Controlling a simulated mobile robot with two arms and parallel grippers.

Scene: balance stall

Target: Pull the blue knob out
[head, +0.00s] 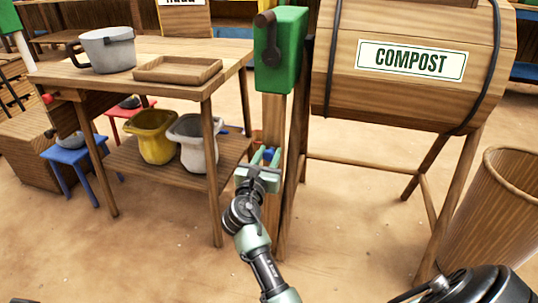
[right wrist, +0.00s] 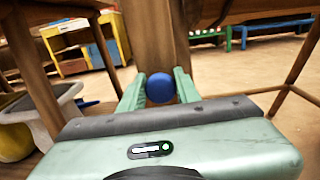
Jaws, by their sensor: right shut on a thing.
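The blue knob (right wrist: 160,88) is a round ball in front of a wooden post (right wrist: 157,35) in the right wrist view. In the head view only a bit of the blue knob (head: 269,154) shows, low on the post (head: 273,115) under a green box. My right gripper (head: 265,156) is at the knob with a pale green finger on each side of it; the fingers (right wrist: 160,88) are shut on the knob in the right wrist view. How far the knob stands out from the post is hard to tell. My left gripper is not in view.
A green box with a dark handle (head: 280,50) tops the post. A wooden compost barrel (head: 410,95) stands on legs to the right. A table (head: 140,88) with a pot, a tray (head: 178,75) and two buckets stands left. The floor in front is clear.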

